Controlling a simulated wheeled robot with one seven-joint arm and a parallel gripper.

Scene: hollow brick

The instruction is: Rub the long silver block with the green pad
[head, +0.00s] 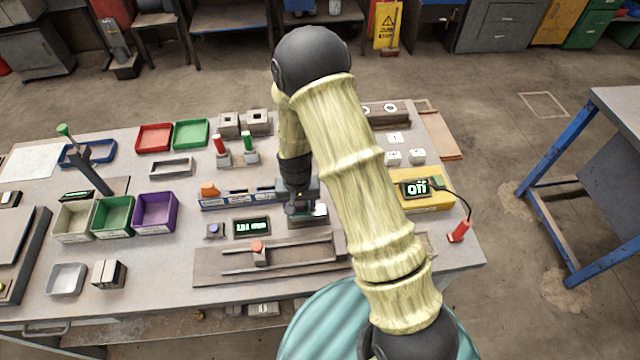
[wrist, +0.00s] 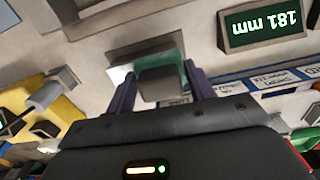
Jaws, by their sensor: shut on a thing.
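My gripper (wrist: 160,88) points down over the middle of the table; it also shows in the head view (head: 302,208). Its two purple fingers are shut on the green pad (wrist: 182,72), which has a grey block-like back. A bright silver surface, which looks like the long silver block (wrist: 120,73), shows beside and under the pad; a bit of it shows in the head view (head: 320,210). Most of the block is hidden by the pad and gripper. I cannot tell whether the pad touches it.
A small display (wrist: 262,22) reading 181 mm stands close by. A slider rail (head: 290,257) lies in front, and a yellow box (head: 425,194) reading "off" is to the right. Green (head: 113,216) and purple (head: 156,212) bins stand left.

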